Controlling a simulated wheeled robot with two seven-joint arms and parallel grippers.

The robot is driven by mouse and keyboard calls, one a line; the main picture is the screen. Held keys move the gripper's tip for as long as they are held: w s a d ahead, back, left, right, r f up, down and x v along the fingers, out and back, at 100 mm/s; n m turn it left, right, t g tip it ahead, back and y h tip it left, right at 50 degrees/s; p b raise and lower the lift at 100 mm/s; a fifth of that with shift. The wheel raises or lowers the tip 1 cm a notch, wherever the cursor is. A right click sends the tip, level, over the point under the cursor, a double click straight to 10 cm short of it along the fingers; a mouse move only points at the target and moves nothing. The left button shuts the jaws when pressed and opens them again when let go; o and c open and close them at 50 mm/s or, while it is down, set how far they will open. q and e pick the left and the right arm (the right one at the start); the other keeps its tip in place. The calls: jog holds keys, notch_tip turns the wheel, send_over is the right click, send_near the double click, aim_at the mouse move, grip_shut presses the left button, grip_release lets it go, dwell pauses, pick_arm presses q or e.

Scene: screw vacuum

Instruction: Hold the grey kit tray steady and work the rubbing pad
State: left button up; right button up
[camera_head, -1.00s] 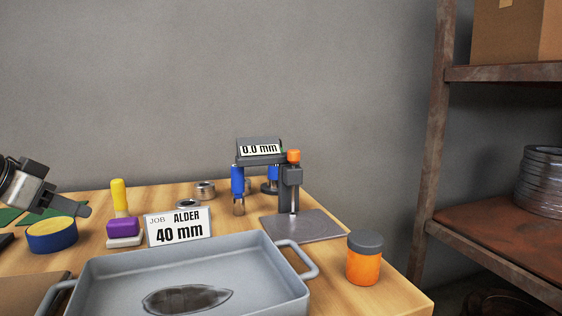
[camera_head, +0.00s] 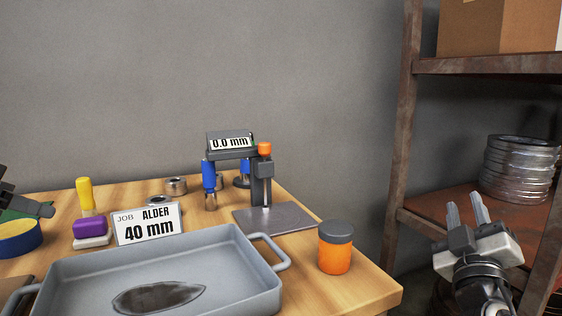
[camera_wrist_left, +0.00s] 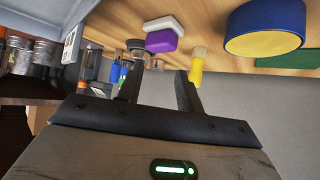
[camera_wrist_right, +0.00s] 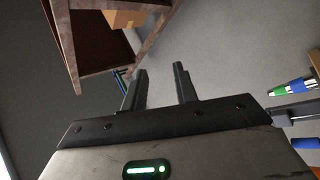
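The grey kit tray (camera_head: 215,262) sits at the front of the wooden bench, with a handle at each end and a dark oval stain on its floor. My right gripper (camera_head: 467,212) is raised right of the bench, open and empty.
A job card (camera_head: 148,226) reads "ALDER 40 mm". Behind it are metal rings (camera_head: 175,186) and a gauge stand (camera_head: 262,180) reading 0.0 mm. An orange jar (camera_head: 335,250) stands right of the tray. A blue-and-yellow tub (camera_head: 18,238) is left. A rusty shelf (camera_head: 400,150) rises at right.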

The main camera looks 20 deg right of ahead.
jog(key=w+a+r+n+t+y, duration=0.4)
jog(key=a+r+n+y, duration=0.2)
jog(key=a+n+y, duration=0.5)
jog(key=w+a+r+n+t+y, duration=0.5)
jog(key=a+n+y, duration=0.4)
jog(key=y, duration=0.4)
jog(key=s+a+r+n+g+y, duration=0.1)
jog(key=s+a+n+g+y, duration=0.35)
jog(key=a+n+g, duration=0.65)
jog(key=s+a+r+n+g+y, duration=0.1)
jog(key=s+a+n+g+y, duration=0.2)
jog(key=a+n+g+y, duration=0.55)
jog(key=m+g+h, duration=0.3)
jog(key=g+h, duration=0.4)
jog(key=h, duration=1.5)
send_near(258, 253)
jog(key=shift+t, duration=0.25)
notch_tip(258, 253, down, 10)
jog(key=shift+s+d+f, duration=0.1)
jog(key=shift+d, duration=0.05)
